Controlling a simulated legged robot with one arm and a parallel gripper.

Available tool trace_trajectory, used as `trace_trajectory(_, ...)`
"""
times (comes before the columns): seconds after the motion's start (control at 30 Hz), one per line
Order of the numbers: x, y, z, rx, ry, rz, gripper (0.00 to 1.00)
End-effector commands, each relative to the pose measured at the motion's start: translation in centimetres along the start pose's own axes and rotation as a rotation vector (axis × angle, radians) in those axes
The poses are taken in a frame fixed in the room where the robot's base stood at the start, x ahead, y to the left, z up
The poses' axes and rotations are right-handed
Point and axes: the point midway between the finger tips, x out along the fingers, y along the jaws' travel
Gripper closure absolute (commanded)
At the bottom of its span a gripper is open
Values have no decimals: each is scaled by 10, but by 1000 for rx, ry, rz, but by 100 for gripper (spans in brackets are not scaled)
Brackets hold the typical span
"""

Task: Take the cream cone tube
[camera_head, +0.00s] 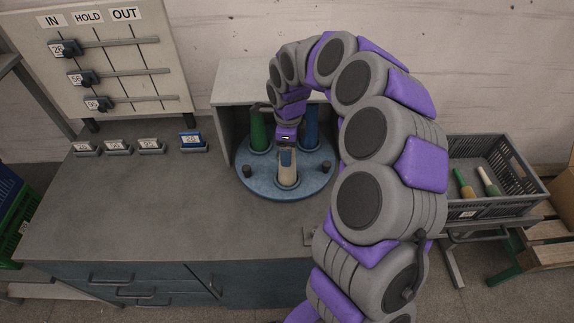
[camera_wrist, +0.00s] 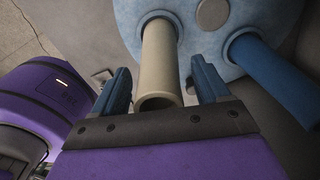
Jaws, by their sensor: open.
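The cream cone tube (camera_head: 288,170) stands upright at the front of a round blue turntable (camera_head: 264,187). In the wrist view the cream cone tube (camera_wrist: 160,62) points toward me, its open end close to my gripper. My gripper (camera_head: 287,148) is above the tube in the head view. In the wrist view my gripper (camera_wrist: 160,82) is open, with one blue finger on each side of the tube. Gaps show between the tube and the fingers. The exact depth of the tube between the fingers is hard to tell.
A green tube (camera_head: 259,130) and a blue tube (camera_head: 311,128) stand on the turntable behind, inside a grey housing (camera_head: 226,98). A dark crate (camera_head: 491,206) at right holds cone tubes. Small labelled blocks (camera_head: 151,147) line the bench (camera_head: 130,205). A labelled board (camera_head: 105,60) stands behind.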

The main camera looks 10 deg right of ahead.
Motion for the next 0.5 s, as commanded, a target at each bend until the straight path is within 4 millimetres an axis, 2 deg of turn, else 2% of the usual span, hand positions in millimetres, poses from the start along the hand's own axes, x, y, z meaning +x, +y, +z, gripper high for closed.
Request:
trace_trajectory(0.27,2,0,0,0,-1,-1,25)
trace_trajectory(0.5,2,0,0,0,-1,-1,48)
